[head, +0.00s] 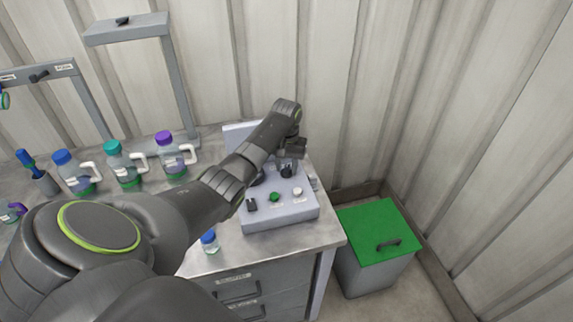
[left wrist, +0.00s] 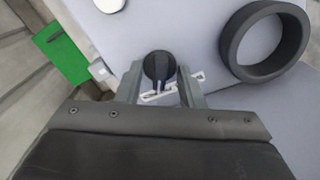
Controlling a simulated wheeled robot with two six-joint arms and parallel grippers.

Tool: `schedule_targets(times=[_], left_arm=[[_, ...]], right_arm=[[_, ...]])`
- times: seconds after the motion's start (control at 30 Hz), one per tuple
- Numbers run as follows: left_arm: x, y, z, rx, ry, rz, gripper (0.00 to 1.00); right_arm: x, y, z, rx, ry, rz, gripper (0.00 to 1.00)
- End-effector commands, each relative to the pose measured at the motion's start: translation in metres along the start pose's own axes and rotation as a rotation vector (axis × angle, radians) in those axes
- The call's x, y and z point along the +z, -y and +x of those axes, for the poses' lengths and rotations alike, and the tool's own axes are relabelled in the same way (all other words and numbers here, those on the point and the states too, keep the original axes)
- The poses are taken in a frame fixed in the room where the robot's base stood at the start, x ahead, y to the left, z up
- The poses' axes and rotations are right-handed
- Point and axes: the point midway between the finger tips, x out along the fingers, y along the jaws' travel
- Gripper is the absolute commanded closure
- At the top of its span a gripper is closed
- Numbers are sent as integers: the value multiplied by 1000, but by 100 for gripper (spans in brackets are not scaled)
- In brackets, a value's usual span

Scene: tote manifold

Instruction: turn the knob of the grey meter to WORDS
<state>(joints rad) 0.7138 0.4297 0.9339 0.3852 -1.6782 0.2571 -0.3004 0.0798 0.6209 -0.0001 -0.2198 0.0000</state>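The grey meter (head: 280,218) is a pale grey box on the counter, with several controls on its sloped face. Its black round knob (head: 287,172) is near the top right of that face, just below my left gripper (head: 293,160). In the left wrist view the knob (left wrist: 159,66) has a pointer bar towards the gripper and sits between the two fingertips of my left gripper (left wrist: 161,84). The fingers are apart, one on each side; firm contact cannot be seen. White label marks beside the knob are partly hidden and unreadable. My right gripper is not in view.
A black ring (left wrist: 265,42) stands out from the meter's face beside the knob. A green button (head: 274,197), a white knob (head: 298,191) and a black switch (head: 251,204) are lower down. A green-lidded bin (head: 380,232) stands right of the counter. Several bottles stand left.

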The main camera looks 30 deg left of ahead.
Motion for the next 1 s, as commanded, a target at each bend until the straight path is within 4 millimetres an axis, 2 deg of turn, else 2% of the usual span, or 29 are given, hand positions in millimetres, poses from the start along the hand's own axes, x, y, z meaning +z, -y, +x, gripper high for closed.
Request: schedule_targets(times=[0.1, 0.37, 0.67, 1.0], left_arm=[[0, 0, 0, 0, 0, 0, 67], [0, 0, 0, 0, 0, 0, 100], [0, 0, -2, 0, 1, -17, 100], [0, 0, -6, 0, 2, -194, 100]], right_arm=[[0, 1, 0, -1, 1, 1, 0], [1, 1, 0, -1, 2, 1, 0], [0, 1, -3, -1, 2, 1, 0], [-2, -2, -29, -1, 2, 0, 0]])
